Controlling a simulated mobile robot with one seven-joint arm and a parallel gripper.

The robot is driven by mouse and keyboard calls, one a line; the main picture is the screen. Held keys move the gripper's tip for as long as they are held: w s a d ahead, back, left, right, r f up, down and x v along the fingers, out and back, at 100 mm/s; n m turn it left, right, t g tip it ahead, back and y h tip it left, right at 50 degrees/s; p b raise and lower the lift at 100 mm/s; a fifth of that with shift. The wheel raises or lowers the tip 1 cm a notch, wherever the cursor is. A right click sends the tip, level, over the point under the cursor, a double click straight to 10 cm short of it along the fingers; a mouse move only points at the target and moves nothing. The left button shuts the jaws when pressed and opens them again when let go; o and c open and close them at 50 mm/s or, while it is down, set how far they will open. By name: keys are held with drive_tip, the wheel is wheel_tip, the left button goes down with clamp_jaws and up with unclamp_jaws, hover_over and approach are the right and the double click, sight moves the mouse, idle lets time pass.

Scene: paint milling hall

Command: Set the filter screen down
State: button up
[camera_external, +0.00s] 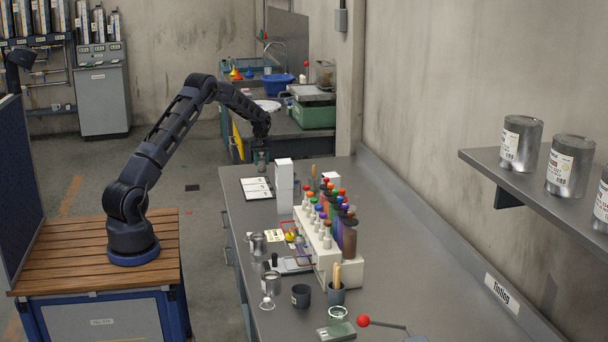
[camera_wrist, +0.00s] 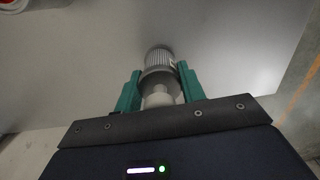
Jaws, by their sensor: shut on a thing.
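The filter screen (camera_wrist: 158,60), a grey cylinder with a ribbed side and a pale neck, is between the green fingers of my gripper (camera_wrist: 158,78) in the wrist view. My gripper is shut on it. Broad grey surface shows around and beyond the screen. In the external view my gripper (camera_external: 261,145) points down near the far end of the long grey bench, with the screen (camera_external: 261,160) small below it. I cannot tell whether the screen touches a surface.
A rack of colored bottles (camera_external: 318,240) stands nearer on the bench (camera_external: 420,262). Behind are a blue basin (camera_external: 278,84) and a green container (camera_external: 312,116). The bench's right side is mostly clear.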

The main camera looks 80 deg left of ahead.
drive_tip(key=o, duration=1.1)
wheel_tip(320, 180, up, 12)
drive_tip(key=shift+r, duration=0.15)
